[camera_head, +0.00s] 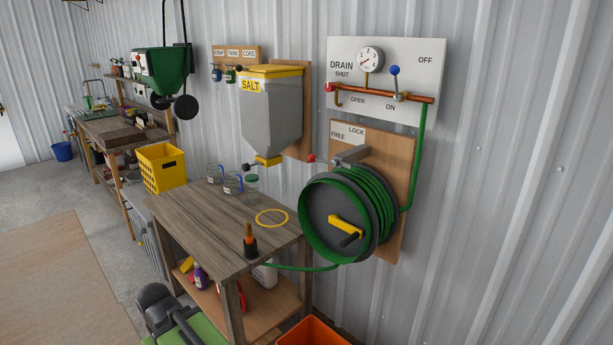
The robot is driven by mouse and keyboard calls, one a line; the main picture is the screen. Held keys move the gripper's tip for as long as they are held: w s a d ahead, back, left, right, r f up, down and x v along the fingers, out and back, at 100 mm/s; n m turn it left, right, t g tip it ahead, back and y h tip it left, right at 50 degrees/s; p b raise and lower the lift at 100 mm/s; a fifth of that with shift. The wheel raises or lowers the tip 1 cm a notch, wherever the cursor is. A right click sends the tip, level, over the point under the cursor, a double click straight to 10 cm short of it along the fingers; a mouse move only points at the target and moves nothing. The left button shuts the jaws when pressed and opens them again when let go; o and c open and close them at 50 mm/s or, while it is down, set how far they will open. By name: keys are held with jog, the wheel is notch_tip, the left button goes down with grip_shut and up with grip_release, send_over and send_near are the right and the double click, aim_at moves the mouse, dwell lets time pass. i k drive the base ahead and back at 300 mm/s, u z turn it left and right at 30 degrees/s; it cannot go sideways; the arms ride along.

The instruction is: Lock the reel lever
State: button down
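The green hose reel (318,222) is mounted on a wooden board (400,150) on the wall at the right. A yellow crank (345,227) with a dark handle is on its face. Above the reel is a white label (347,134) reading FREE at left and LOCK at right. The reel lever (311,158), with a red knob, sticks out to the left beside a grey bracket (351,155), on the FREE side. Whether it touches the reel cannot be told. My gripper is not in view.
A wooden workbench (190,212) stands left of the reel, with jars, a yellow ring (272,218) and the hose nozzle (250,241) on it. The hose runs from nozzle to reel. The drain panel (415,75) is above; an orange bin (312,331) is below. Floor at left is open.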

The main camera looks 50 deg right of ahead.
aim_at(312, 158)
jog(key=z, duration=0.1)
jog(key=i, duration=0.95)
jog(key=u, duration=0.05)
